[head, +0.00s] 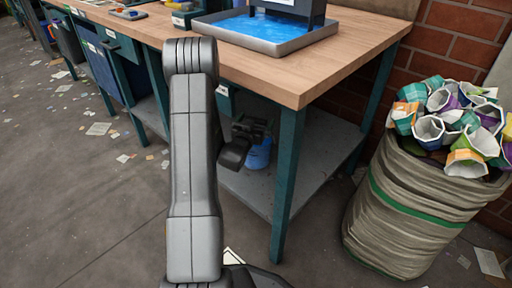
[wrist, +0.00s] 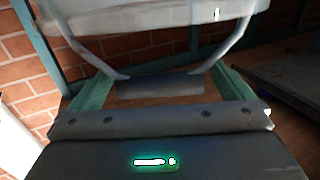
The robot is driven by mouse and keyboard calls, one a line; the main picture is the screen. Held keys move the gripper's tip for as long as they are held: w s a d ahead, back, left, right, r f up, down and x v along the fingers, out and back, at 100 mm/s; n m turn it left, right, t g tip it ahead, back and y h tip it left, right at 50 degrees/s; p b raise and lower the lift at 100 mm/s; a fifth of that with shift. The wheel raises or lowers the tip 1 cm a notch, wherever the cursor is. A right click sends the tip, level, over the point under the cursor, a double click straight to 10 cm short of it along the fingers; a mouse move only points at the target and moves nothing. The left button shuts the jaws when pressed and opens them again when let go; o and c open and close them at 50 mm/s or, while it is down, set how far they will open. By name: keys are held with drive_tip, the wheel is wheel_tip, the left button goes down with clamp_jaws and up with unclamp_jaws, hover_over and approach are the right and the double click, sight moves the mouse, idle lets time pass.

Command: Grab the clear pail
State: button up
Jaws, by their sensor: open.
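A whitish, see-through pail (wrist: 150,14) fills the top of the wrist view, cut off by the frame. Its thin bail runs down from both sides to a dark grip bar (wrist: 160,87) just beyond my gripper's dark front edge. In the head view my gripper (head: 254,130) reaches under the bench, above the lower shelf. A blue rounded thing (head: 258,156) shows just below it, partly hidden; I cannot tell whether it is the same pail. My gripper is open, and I cannot tell whether the grip bar lies between its jaws.
The wooden bench top (head: 350,50) overhangs the grey lower shelf (head: 323,150). A teal bench leg (head: 287,185) stands close right of my gripper. A sack (head: 415,205) full of cups stands at the right. Brick wall is behind; the littered floor at left is open.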

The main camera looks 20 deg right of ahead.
drive_tip(key=c, duration=1.6)
drive_tip(key=shift+r, duration=0.15)
drive_tip(key=shift+c, duration=0.5)
drive_tip(key=shift+r, duration=0.1)
